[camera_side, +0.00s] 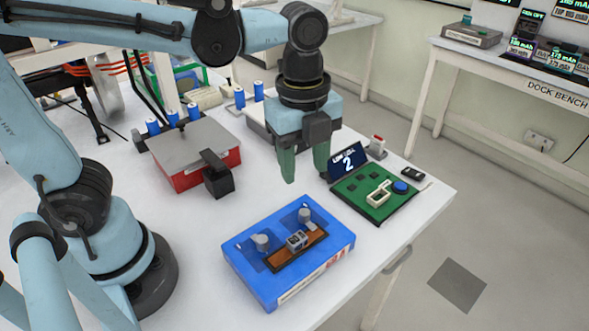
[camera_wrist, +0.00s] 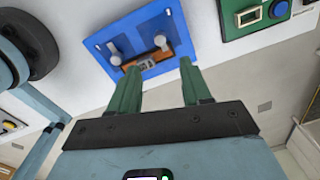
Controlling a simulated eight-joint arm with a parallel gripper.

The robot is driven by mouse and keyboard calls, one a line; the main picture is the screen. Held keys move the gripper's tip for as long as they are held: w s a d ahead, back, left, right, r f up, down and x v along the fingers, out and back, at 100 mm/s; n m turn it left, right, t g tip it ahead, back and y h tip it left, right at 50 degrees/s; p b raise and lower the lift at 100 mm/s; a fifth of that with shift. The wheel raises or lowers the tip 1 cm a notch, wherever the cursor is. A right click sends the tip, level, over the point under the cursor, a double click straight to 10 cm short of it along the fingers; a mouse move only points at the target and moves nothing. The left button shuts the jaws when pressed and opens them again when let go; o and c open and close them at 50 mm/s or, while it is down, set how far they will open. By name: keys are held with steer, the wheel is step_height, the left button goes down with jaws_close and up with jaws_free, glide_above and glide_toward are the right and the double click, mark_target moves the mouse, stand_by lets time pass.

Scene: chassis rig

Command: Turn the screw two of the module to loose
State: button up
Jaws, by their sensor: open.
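The module is a blue box (camera_side: 285,262) on the white table near its front edge. Its top has a brown recessed strip with a small grey block (camera_side: 297,240) on it. Two grey screw knobs stand on top, one on the left (camera_side: 261,242) and one on the right (camera_side: 305,215); I cannot read which is screw two. My gripper (camera_side: 305,176) has green fingers, apart and empty, above and behind the box, touching nothing. In the wrist view the box (camera_wrist: 150,70) and both knobs (camera_wrist: 160,41) show beyond the fingers (camera_wrist: 156,80).
A green board (camera_side: 372,192) with a blue button and a "2" sign (camera_side: 348,161) lies right of the module. A red and grey box (camera_side: 196,152) with a black clamp (camera_side: 216,175) stands left. Several blue cylinders are at the back. Bare table lies between.

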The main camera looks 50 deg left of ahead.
mark_target(305, 212)
steer(key=f, duration=1)
steer(key=shift+w+f, duration=0.2)
steer(key=shift+f, duration=0.15)
jaws_close()
